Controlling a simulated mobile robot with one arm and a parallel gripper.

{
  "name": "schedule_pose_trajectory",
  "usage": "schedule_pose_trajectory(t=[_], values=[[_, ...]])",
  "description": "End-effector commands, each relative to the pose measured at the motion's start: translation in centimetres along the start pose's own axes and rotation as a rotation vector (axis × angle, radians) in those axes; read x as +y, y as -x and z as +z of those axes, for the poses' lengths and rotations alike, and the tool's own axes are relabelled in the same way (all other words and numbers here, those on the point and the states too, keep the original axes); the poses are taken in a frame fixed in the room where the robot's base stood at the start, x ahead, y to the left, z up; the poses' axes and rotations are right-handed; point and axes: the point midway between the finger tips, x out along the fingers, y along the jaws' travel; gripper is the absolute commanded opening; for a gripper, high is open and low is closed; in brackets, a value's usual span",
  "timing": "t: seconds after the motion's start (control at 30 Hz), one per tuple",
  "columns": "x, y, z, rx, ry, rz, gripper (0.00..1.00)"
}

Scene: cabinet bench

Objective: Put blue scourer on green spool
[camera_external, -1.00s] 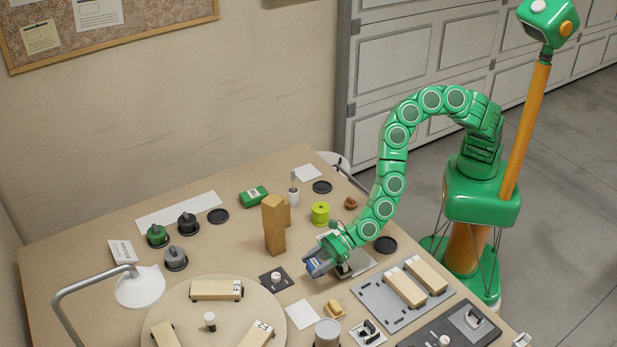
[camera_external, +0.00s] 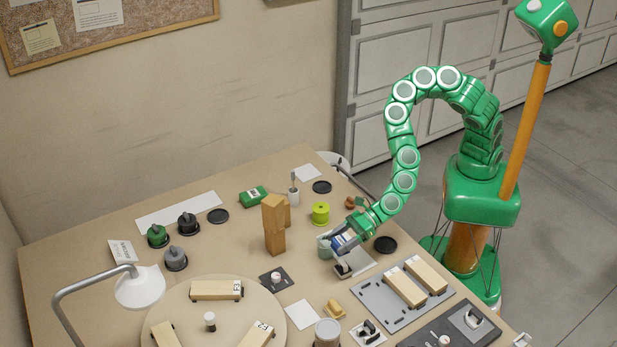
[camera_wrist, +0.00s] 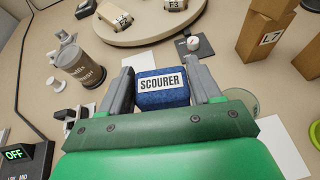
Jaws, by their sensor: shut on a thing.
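The blue scourer (camera_wrist: 163,90) has a white label reading SCOURER and sits between the fingers of my gripper (camera_wrist: 165,88) in the wrist view. In the external view my gripper (camera_external: 341,240) is shut on the scourer and holds it above the bench, near a pale green-grey cup-like object (camera_external: 325,247). The green spool (camera_external: 320,213) is bright yellow-green and stands upright on the bench, behind and a little left of my gripper. Nothing rests on its top.
A white cup with a brush (camera_external: 293,196) and a green box (camera_external: 253,196) are behind. A brown object (camera_external: 351,203) lies right of the spool. Black round discs (camera_external: 385,245) lie flat. A turntable (camera_external: 180,300) is at front left.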

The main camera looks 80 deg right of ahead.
Motion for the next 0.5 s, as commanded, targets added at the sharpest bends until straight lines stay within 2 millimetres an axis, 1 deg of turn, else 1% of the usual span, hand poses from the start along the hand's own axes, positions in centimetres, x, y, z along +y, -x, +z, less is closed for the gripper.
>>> schedule_pose_trajectory(t=[0.07,0.13,0.17,0.23,0.27,0.37,0.4,0.47,0.5], values=[[-0.1,0.1,0.0,0.0,-0.002,-0.004,0.33],[-0.7,0.0,0.0,-0.001,-0.007,-0.022,0.33],[-1.1,-0.1,-0.1,-0.001,-0.011,-0.035,0.33],[-2.5,-0.3,-0.1,-0.004,-0.027,-0.083,0.33],[-3.4,-0.4,-0.1,-0.008,-0.035,-0.111,0.33],[-6.8,-0.5,-0.1,-0.013,-0.076,-0.227,0.33],[-8.4,-0.5,-0.1,-0.017,-0.093,-0.279,0.33],[-10.6,-0.2,-0.1,-0.019,-0.12,-0.353,0.33],[-12.0,0.0,0.0,-0.022,-0.138,-0.403,0.33]])
